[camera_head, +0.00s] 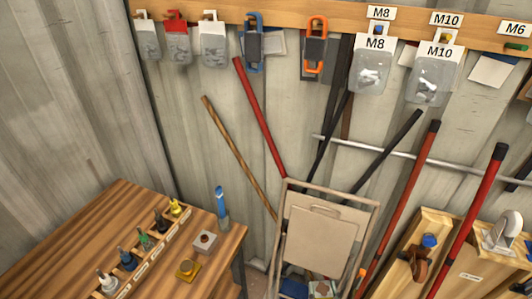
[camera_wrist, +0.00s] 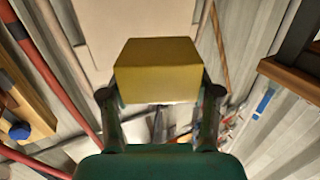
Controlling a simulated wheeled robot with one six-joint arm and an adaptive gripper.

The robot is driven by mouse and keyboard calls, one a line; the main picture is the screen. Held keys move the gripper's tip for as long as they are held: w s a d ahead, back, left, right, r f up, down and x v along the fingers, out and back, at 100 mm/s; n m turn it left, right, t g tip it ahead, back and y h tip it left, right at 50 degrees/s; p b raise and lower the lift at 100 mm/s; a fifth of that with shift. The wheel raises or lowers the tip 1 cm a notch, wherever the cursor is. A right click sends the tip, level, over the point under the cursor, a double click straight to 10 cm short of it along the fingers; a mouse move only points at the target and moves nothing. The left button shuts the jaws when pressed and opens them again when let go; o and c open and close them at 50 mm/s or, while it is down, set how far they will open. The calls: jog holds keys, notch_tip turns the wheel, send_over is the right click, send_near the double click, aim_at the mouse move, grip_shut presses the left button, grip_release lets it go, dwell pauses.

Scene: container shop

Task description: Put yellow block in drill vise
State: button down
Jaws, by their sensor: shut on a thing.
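The yellow block (camera_wrist: 158,72) is between the two fingertips of my gripper (camera_wrist: 160,94) in the wrist view. The fingers press on its left and right sides, and it is held in the air in front of the palm. My gripper does not show in the head view. I cannot make out a drill vise for certain in either view.
A wooden workbench (camera_head: 95,225) at lower left bears a rack (camera_head: 158,248) of several bottles, a small yellow item (camera_head: 187,268), a small grey item (camera_head: 205,242) and a blue-topped item (camera_head: 221,205). A folding cart (camera_head: 318,232) and long poles lean at the wall.

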aim_at(323, 298)
jog(key=shift+s+d+f+h, duration=0.15)
jog(key=shift+s+f, duration=0.2)
jog(key=shift+f, duration=0.4)
jog(key=shift+s+d+f+h, duration=0.15)
jog(key=shift+s+f, duration=0.15)
jog(key=shift+f, duration=0.4)
jog(key=shift+a, duration=0.1)
jog(key=shift+s, duration=0.1)
